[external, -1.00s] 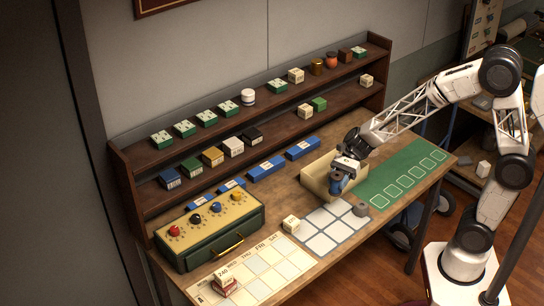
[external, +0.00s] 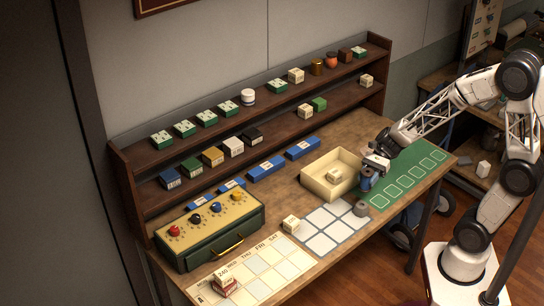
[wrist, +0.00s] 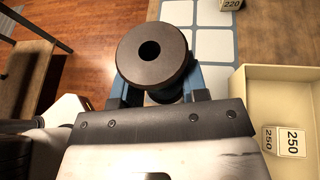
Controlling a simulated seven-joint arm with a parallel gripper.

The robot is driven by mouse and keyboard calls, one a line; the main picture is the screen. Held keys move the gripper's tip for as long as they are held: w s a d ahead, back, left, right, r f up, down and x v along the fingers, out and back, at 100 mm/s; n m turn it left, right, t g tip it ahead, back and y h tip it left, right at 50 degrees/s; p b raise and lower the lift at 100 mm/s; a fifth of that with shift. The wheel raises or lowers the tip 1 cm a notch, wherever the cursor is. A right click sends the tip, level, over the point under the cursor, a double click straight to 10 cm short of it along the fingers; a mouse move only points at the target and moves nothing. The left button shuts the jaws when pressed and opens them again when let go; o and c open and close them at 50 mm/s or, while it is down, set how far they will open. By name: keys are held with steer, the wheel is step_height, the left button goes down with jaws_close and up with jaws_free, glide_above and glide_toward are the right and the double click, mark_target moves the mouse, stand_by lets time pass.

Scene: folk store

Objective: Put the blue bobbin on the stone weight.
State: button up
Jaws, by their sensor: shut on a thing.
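My gripper (external: 373,168) is shut on the blue bobbin (external: 366,183) and holds it above the bench, to the right of the cream tray. In the wrist view the bobbin's dark round end (wrist: 152,55) with its central hole faces the camera between the fingers, and covers most of what lies below. The grey stone weight (external: 361,208) stands at the right corner of the white-squared mat, beside the green mat. The bobbin is above and slightly right of it in the external view, apart from it.
The cream tray (external: 308,180) holds a block marked 250 (wrist: 291,141) and is close to my gripper. The white-squared mat (external: 322,217) and green mat (external: 412,172) lie either side of the weight. A block marked 220 (wrist: 231,4) sits by the squares. Shelves stand behind.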

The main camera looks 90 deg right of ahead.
mark_target(363, 203)
steer(key=shift+f, duration=2)
steer(key=shift+f, duration=0.1)
steer(key=shift+f, duration=1.9)
steer(key=shift+f, duration=0.1)
steer(key=o, duration=0.9)
steer(key=shift+v, duration=6.05)
